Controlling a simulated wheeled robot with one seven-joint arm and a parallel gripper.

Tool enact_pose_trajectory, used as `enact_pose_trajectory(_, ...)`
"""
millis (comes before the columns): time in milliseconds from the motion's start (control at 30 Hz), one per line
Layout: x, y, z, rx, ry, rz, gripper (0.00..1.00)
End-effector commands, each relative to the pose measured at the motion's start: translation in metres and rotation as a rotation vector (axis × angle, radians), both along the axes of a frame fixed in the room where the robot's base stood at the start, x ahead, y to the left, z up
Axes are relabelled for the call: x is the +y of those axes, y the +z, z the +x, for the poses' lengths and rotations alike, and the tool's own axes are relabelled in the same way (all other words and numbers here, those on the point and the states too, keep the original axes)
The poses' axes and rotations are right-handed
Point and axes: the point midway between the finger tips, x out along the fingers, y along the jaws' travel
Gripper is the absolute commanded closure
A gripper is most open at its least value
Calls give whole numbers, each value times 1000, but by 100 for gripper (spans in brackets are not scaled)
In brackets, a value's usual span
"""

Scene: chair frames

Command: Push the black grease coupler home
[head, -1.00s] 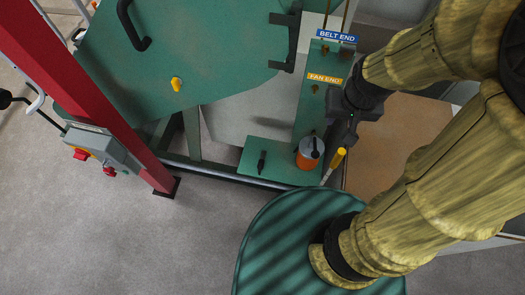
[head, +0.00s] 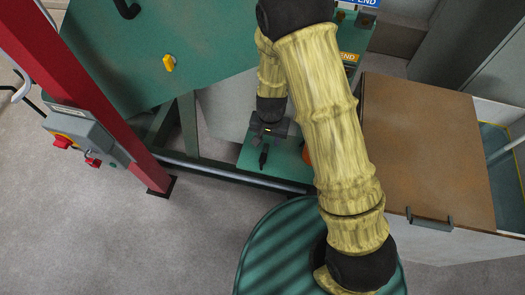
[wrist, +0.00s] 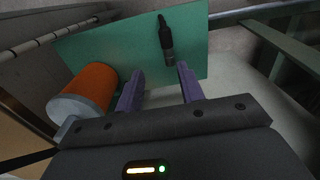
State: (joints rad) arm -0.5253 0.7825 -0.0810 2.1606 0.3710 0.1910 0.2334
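The black grease coupler (head: 263,159) is on the small green shelf (head: 283,165). In the wrist view the coupler (wrist: 166,38) is a slim black piece with a greyer end toward me, just beyond my fingertips. Whether it lies or stands on the shelf I cannot tell. My gripper (wrist: 160,70) is open and empty, with its two purple-grey fingers apart. In the head view my gripper (head: 266,143) is over the shelf, close to the coupler.
An orange pot with a grey lid (wrist: 87,88) stands left of my fingers in the wrist view; my arm mostly hides it in the head view. A red post (head: 95,85) with a switch box (head: 85,135) is at left. A brown-topped cabinet (head: 425,145) is at right.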

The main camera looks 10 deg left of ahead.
Motion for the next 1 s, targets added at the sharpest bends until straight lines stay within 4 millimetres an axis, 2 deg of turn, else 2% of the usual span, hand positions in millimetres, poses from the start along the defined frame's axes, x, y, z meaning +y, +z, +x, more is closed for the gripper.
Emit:
enact_pose_trajectory(33, 8, -24, -3, 8, 1, -10, 62)
enact_pose_trajectory(133, 17, -41, -6, 14, -7, -19, 62)
enact_pose_trajectory(633, 19, -49, -6, 15, -10, -20, 62)
enact_pose_trajectory(1000, 18, -90, -6, 15, -11, -20, 62)
